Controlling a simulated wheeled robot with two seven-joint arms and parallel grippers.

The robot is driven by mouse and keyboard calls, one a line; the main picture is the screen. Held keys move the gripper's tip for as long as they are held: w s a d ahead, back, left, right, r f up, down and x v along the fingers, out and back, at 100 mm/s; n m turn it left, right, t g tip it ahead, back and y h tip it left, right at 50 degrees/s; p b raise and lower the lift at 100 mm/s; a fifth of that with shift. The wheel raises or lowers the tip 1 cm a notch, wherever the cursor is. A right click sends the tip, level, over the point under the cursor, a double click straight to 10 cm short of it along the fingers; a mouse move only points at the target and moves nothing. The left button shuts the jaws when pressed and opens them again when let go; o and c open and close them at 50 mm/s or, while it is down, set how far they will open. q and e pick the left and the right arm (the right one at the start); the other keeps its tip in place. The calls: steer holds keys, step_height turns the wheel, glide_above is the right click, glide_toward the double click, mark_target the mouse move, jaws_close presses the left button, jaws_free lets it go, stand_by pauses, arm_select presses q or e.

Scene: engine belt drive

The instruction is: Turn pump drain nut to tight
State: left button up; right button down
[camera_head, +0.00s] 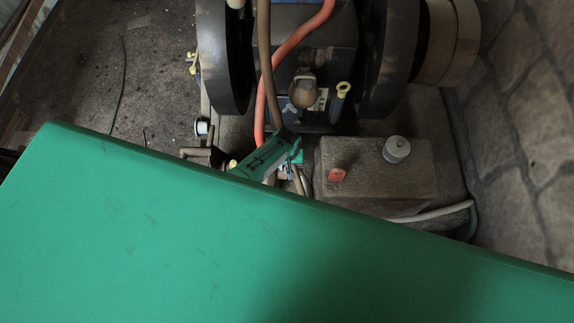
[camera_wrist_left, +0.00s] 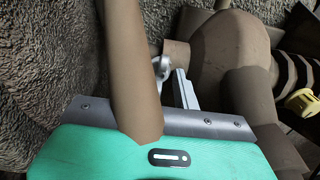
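My left gripper (camera_head: 290,168) is low among the hoses at the front of the engine, just left of the grey box-shaped tank. In the left wrist view, its grey fingers (camera_wrist_left: 182,92) point toward brown pipe-like parts (camera_wrist_left: 225,55). A brown hose (camera_wrist_left: 132,70) crosses close in front of the camera and hides part of the gripper. I cannot see whether the fingers are apart or touch anything. I cannot pick out the pump drain nut for certain in either view. My right gripper is not in view.
The engine has dark flywheels (camera_head: 226,55) on both sides. A red hose (camera_head: 283,55) and a brown hose (camera_head: 265,45) run down its middle. The grey tank (camera_head: 375,165) carries a round cap (camera_head: 396,149) and a red knob (camera_head: 337,175). A stone wall (camera_head: 525,110) borders the right.

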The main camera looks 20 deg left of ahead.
arm_select(q)
jaws_close()
steer(key=shift+m, duration=0.8)
steer(key=shift+m+p, duration=0.35)
steer(key=shift+m, duration=0.35)
jaws_free()
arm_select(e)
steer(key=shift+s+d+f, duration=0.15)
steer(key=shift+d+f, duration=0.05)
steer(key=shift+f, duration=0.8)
